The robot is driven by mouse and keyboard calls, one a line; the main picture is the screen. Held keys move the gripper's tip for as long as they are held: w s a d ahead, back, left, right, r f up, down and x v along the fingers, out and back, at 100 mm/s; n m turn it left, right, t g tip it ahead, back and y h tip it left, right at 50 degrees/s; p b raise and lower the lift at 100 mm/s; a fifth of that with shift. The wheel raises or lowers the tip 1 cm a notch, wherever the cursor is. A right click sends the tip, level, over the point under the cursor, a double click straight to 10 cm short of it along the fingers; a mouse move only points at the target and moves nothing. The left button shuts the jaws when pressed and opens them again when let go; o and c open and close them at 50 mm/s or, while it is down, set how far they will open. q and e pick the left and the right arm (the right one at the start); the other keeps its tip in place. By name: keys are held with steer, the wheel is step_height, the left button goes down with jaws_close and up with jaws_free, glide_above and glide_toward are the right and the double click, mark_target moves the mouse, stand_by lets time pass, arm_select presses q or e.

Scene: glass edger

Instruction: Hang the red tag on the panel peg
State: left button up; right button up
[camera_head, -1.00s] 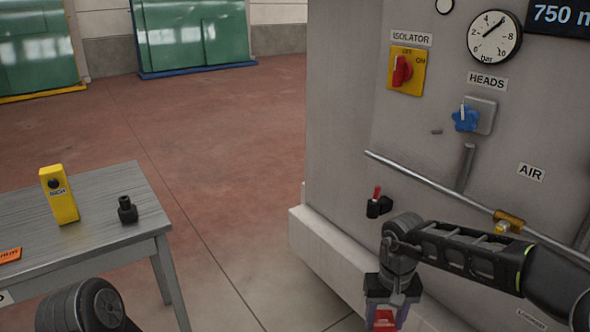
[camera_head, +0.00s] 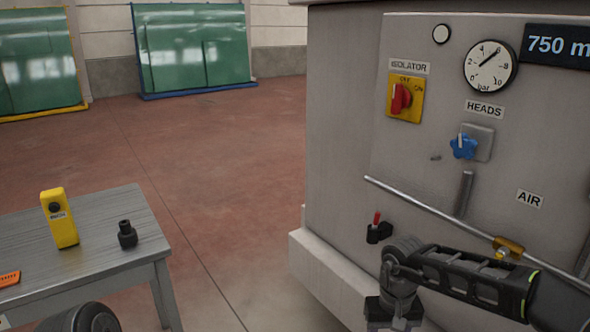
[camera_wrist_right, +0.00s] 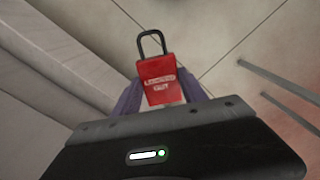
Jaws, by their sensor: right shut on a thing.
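The red tag (camera_wrist_right: 158,80) has white lettering and a dark loop at its top. It shows in the right wrist view, between the two purple-grey fingers of my right gripper (camera_wrist_right: 158,95), which is shut on it. In the head view my right gripper (camera_head: 394,312) is at the bottom edge, pointing down in front of the machine; its fingertips and the tag are cut off. A small grey peg (camera_head: 436,158) sticks out of the panel (camera_head: 400,160), left of the blue knob and well above my gripper. My left gripper is out of view.
A grey rail (camera_head: 430,208) crosses the panel between peg and gripper. A red-tipped valve (camera_head: 378,230), the blue knob (camera_head: 464,146) and the isolator switch (camera_head: 404,97) stick out nearby. A bench (camera_head: 105,265) holds a yellow device (camera_head: 59,218) and a black fitting (camera_head: 127,234).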

stand_by(0.6)
steer(key=d+f+m+b, duration=0.35)
steer(key=f+b, duration=0.55)
steer(key=f, duration=1.1)
steer(key=d+f+m+b, duration=0.2)
steer(key=d+f+b, duration=0.55)
steer(key=f, duration=1.25)
arm_select(q)
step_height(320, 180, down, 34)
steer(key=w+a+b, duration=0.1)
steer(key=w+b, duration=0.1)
steer(key=b, duration=1.5)
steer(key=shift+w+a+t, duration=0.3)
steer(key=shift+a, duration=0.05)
arm_select(e)
steer(key=s+f+m, duration=0.1)
steer(key=s+f, duration=0.2)
steer(key=f, duration=0.7)
steer(key=s+d+f+m, duration=0.1)
steer(key=s+f, duration=0.2)
steer(key=f, duration=0.8)
steer(key=s+d+f+m, duration=0.1)
steer(key=s+f, duration=0.3)
steer(key=f, duration=0.7)
steer(key=shift+m, duration=0.55)
steer(key=shift+f, duration=0.1)
